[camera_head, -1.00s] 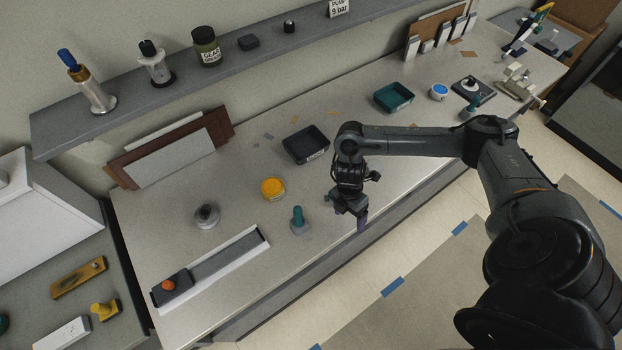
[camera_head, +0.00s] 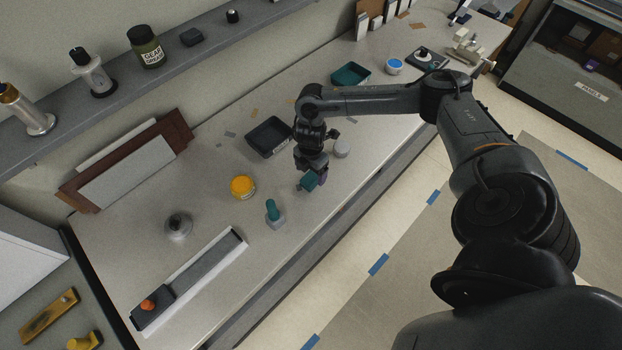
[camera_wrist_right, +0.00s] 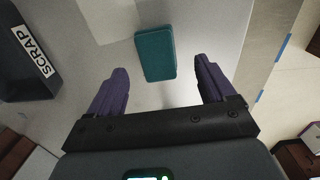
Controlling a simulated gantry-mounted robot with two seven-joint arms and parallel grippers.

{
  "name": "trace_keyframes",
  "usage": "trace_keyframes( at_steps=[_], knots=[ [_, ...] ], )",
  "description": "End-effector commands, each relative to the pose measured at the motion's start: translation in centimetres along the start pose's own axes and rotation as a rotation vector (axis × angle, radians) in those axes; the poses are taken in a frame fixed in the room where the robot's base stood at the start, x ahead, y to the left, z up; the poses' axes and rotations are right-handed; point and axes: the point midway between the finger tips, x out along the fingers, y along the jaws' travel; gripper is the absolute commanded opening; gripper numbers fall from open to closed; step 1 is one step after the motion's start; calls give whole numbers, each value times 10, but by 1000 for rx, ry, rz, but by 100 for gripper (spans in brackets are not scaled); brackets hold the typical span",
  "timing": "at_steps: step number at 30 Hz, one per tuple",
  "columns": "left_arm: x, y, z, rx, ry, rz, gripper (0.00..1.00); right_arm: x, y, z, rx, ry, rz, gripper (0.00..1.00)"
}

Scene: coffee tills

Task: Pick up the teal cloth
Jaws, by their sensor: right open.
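The teal cloth (camera_wrist_right: 155,53) is a small folded rectangular pad lying on the grey bench top in the right wrist view. It lies ahead of my right gripper's purple fingertips (camera_wrist_right: 161,82), roughly between their lines, with a gap to both. In the head view the cloth (camera_head: 307,182) shows partly beneath my right gripper (camera_head: 313,180), near the bench's front edge. The right gripper is open and empty. My left gripper is not in view.
A dark tray (camera_head: 268,137) lies behind the gripper; its SCRAP label shows in the wrist view. A pale round item (camera_head: 342,147) stands to the right.

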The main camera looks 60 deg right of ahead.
Motion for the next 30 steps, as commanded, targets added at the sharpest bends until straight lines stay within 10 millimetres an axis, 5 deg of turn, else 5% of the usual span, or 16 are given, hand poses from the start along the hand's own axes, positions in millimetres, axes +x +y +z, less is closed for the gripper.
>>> trace_keyframes(
  at_steps=[9, 20, 30],
  knots=[
    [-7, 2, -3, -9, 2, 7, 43, 38, 2, 4, 2, 0, -2, 83],
    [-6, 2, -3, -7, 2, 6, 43, 46, 3, 4, 0, 0, 0, 83],
    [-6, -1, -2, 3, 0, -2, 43, 45, 2, 4, 0, 0, 0, 31]
  ],
)
